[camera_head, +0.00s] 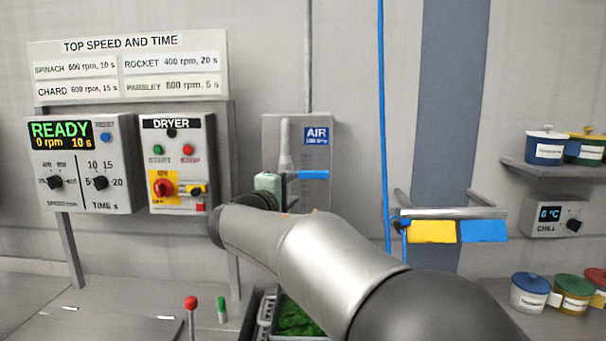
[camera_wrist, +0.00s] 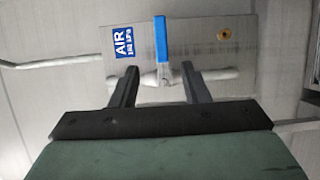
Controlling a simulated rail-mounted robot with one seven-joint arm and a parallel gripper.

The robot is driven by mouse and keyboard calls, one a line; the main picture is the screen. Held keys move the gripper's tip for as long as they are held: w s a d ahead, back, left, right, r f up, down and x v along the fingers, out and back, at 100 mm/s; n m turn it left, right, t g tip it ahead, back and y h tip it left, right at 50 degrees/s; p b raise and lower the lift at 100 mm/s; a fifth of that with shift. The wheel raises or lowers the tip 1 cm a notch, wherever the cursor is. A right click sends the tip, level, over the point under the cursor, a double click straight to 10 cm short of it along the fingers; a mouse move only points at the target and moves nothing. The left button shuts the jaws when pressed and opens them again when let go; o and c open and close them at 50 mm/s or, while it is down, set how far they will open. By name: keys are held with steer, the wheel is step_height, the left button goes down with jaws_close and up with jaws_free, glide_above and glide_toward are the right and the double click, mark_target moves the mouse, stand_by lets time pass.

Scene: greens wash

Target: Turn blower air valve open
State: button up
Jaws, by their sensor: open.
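The air valve has a blue lever (camera_head: 313,174) on a vertical grey pipe (camera_head: 286,148), in front of a metal panel with a blue AIR label (camera_head: 316,137). The lever points right, crosswise to the pipe. In the wrist view the lever (camera_wrist: 161,39) stands upright in the picture and the pipe (camera_wrist: 218,73) runs across. My gripper (camera_wrist: 160,68) is open and empty, its two dark fingers apart on either side of the lever's pivot end. I cannot tell whether they touch it. In the head view my arm partly hides my gripper (camera_head: 284,177).
The dryer box (camera_head: 177,138) with a red knob and the READY speed panel (camera_head: 84,190) are left of the valve. A blue hose (camera_head: 383,110) hangs to the right, near a rail with yellow (camera_head: 432,231) and blue cloths. Below is a bin with greens (camera_head: 296,318).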

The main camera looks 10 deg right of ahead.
mark_target(314, 175)
steer(key=p+x, duration=0.5)
steer(key=x, duration=1)
steer(key=shift+d, duration=0.1)
steer(key=shift+w+d+p, duration=0.35)
steer(key=shift+w+d, duration=0.05)
steer(key=shift+w, duration=0.15)
jaws_close()
